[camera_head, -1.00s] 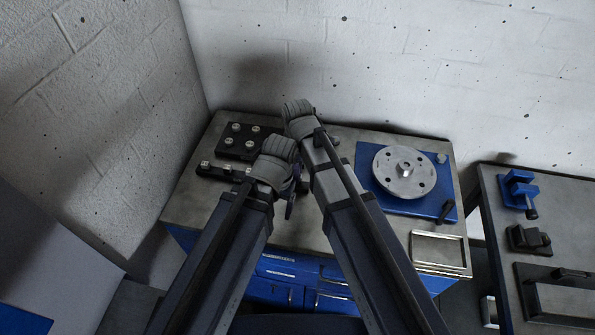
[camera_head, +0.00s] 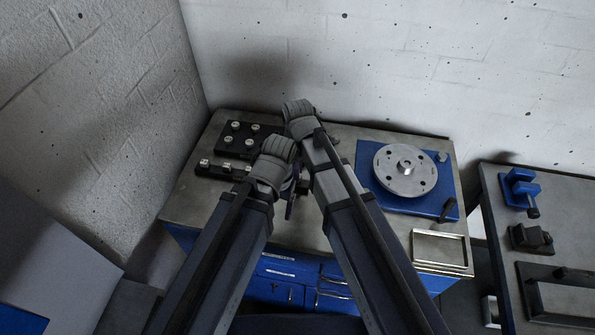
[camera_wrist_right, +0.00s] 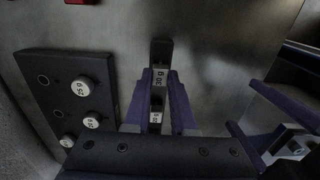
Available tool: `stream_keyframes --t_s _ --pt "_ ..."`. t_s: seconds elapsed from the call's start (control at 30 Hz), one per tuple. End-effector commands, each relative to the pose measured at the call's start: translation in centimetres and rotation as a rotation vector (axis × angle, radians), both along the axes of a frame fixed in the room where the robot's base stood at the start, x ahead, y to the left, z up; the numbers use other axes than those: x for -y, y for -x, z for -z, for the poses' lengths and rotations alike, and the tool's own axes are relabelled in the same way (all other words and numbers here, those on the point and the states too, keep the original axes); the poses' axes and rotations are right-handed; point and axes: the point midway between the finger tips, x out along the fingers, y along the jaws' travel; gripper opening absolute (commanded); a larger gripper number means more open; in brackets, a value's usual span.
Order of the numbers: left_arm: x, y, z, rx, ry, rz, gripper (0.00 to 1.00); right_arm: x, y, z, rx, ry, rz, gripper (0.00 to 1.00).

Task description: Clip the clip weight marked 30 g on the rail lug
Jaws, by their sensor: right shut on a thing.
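In the right wrist view, my right gripper (camera_wrist_right: 160,88) has its purple fingers shut on the clip weight marked 30 g (camera_wrist_right: 159,77). This weight is at the end of a dark strip, with another labelled weight (camera_wrist_right: 155,117) behind it. I cannot tell whether it is clear of the strip. In the head view the arms hide the right fingertips. My left gripper (camera_wrist_right: 262,120) is at the right of the wrist view, its fingers apart and empty. I cannot make out which part is the rail lug.
A dark block (camera_head: 225,146) with several round weights, one marked 25 g (camera_wrist_right: 82,88), stands near a low dark rack (camera_head: 212,170). A grey rotor disc (camera_head: 393,182) is on a blue base (camera_head: 428,207). A shallow tray (camera_head: 440,234) lies front right.

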Motion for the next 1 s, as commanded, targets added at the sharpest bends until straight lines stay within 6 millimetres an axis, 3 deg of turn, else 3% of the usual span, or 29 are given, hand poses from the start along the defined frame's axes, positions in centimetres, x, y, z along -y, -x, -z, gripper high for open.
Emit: stream_keyframes --t_s 0.23,0.27,0.57,0.73,0.83,1.0 --pt "0.00 0.00 0.72 0.000 0.000 0.000 0.80 0.00 0.00 0.73 0.000 0.000 0.000 0.00" --pt "0.00 0.00 0.62 0.000 0.000 0.000 0.80 0.00 0.00 0.62 0.000 0.000 0.000 0.26" --pt "0.00 0.00 0.56 0.000 0.000 0.000 0.80 0.00 0.00 0.57 0.000 0.000 0.000 0.59" --pt "0.00 0.00 0.56 0.000 0.000 0.000 0.80 0.00 0.00 0.57 0.000 0.000 0.000 0.59" --pt "0.01 0.00 0.56 0.000 0.000 0.000 0.80 0.00 0.00 0.57 0.000 0.000 0.000 0.49" --pt "0.01 0.00 0.56 0.000 0.000 0.000 0.80 0.00 0.00 0.57 0.000 0.000 0.000 0.49"
